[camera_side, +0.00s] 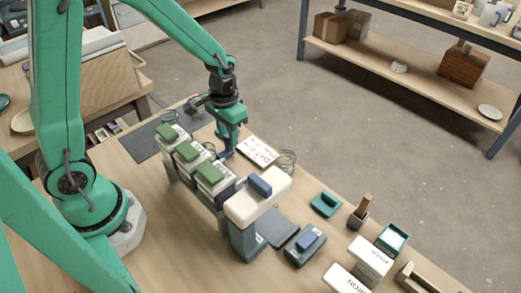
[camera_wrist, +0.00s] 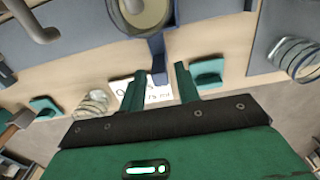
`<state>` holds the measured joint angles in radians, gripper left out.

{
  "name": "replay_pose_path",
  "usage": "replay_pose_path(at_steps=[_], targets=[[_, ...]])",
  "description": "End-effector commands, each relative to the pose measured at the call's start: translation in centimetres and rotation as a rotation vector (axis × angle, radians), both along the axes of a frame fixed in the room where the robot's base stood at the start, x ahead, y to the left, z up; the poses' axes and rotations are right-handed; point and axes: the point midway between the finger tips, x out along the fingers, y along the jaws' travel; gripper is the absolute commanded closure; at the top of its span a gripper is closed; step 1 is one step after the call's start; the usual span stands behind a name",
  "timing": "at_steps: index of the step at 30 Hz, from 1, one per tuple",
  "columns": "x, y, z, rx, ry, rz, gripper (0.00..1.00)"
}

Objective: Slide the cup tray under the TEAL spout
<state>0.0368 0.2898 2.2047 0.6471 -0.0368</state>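My gripper (camera_side: 226,152) is low on the far side of a row of glaze buckets in the side view. In the wrist view its two green fingers (camera_wrist: 160,72) are apart, with a dark blue upright piece (camera_wrist: 157,50) between or just beyond their tips; I cannot tell whether they touch it. Several pale bucket heads with green blocks (camera_side: 210,173) stand in the row, beside a cream head with a blue block (camera_side: 260,186). I cannot tell which spout is teal. I cannot pick out the cup tray with certainty; the blue piece may belong to it.
A white lettered card (camera_side: 257,151) lies near my gripper, with a clear round cup (camera_side: 286,161) beside it. A dark mat (camera_side: 143,143) is at the left end. A teal block (camera_side: 326,203), a blue-topped block (camera_side: 306,244) and white boxes (camera_side: 370,258) crowd the right.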

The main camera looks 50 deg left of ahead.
Motion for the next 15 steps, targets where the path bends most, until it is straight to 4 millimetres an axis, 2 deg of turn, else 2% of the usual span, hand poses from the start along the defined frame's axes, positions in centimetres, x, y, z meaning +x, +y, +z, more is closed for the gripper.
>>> replay_pose_path(at_steps=[1, 4, 5, 15], targets=[[0.0, 0.0, 0.01, 0.0, 0.0, 0.0, 0.77], [0.0, 0.0, 0.01, 0.0, 0.0, 0.0, 0.97], [0.0, 0.0, 0.01, 0.0, 0.0, 0.0, 1.0], [0.02, -0.52, 0.03, 0.0, 0.0, -0.001, 1.0]])
